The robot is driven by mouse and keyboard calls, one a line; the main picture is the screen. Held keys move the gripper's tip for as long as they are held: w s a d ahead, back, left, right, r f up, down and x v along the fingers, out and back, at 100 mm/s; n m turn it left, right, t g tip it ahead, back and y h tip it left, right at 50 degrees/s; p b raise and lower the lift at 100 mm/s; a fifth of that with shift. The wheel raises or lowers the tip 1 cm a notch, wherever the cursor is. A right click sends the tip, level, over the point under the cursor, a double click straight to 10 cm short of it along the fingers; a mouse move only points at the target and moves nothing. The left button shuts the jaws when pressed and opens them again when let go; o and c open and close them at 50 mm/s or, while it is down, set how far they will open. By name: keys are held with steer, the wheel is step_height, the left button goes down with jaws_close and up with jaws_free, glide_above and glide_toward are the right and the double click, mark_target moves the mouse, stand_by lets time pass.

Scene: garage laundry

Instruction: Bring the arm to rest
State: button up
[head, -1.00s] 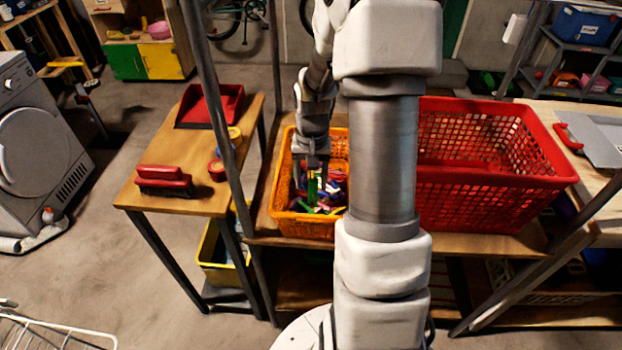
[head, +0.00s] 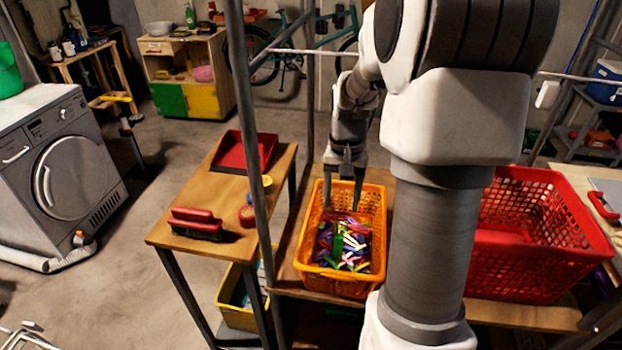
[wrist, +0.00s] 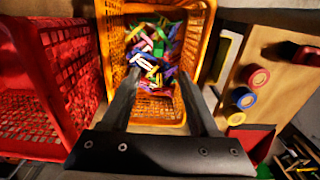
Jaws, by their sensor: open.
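My gripper (head: 343,193) is open with nothing between its fingers. In the head view it hangs over the far part of an orange basket (head: 312,262), fingers pointing down. The basket holds many coloured clothespins (head: 343,245) in a loose heap. In the wrist view my gripper (wrist: 158,98) shows its two fingers spread apart, with the orange basket (wrist: 205,50) and the clothespins (wrist: 152,55) beyond them. My arm's column hides part of the shelf between the orange basket and the red basket.
A red basket (head: 590,245) stands on the shelf right of my arm. A metal post (head: 241,120) rises left of the orange basket. Beyond it, a side table (head: 185,249) carries a red brush (head: 197,223) and a red dustpan (head: 231,152). A washing machine (head: 70,170) stands left.

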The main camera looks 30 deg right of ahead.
steer(key=s+a+r+n+t+p, duration=0.4)
steer(key=s+a+r+n, duration=0.3)
steer(key=s+a+r, duration=0.8)
step_height(320, 180, up, 3)
steer(key=shift+s+a+r+t+p, duration=0.15)
steer(key=shift+a+t+p, duration=0.15)
steer(key=shift+a+t, duration=0.55)
steer(key=shift+a, duration=0.1)
steer(key=shift+c, duration=0.9)
steer(key=shift+a+n, duration=0.15)
steer(key=shift+n, duration=0.15)
